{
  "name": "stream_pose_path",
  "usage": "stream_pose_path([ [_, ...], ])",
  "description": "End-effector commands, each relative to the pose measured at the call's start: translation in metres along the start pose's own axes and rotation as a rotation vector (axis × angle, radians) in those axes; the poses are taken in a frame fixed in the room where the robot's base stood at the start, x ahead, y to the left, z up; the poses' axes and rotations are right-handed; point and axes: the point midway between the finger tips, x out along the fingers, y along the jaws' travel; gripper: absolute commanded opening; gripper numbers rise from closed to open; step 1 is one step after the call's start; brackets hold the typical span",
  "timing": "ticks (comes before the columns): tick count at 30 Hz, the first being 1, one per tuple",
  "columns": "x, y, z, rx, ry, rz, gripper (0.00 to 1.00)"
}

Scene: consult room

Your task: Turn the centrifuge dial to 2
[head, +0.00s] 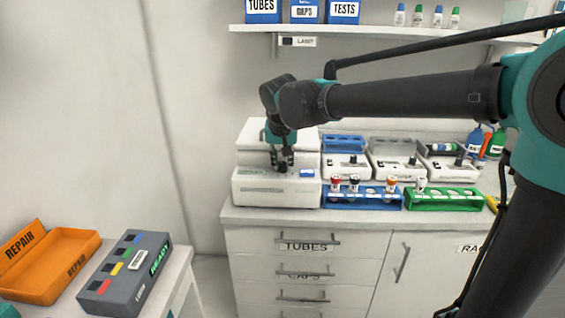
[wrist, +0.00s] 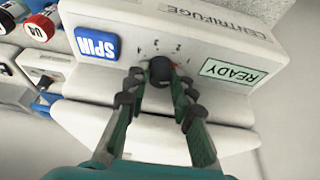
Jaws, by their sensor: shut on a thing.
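The centrifuge (head: 250,186) is a white machine at the left end of the counter. My gripper (wrist: 160,80) is shut on the dial, one finger on each side. In the head view my gripper (head: 281,165) reaches down to the centrifuge front and hides the dial. The dial's pointer setting cannot be told.
A blue rack (head: 365,203) with capped tubes and a green rack (head: 440,202) stand right of the centrifuge. Other white devices (head: 345,168) stand behind them. A shelf (head: 370,28) hangs above. An orange REPAIR tray (head: 75,240) and a grey READY box (head: 125,285) are at lower left.

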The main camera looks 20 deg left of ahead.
Motion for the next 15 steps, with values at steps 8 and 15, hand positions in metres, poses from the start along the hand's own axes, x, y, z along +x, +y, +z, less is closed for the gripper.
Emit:
stream_pose_path([
  [8, 0.0001, 0.0014, -0.0003, -0.099, -0.001, -0.042, 0.00],
  [15, 0.0000, 0.0009, -0.0004, -0.121, 0.000, -0.050, 0.00],
])
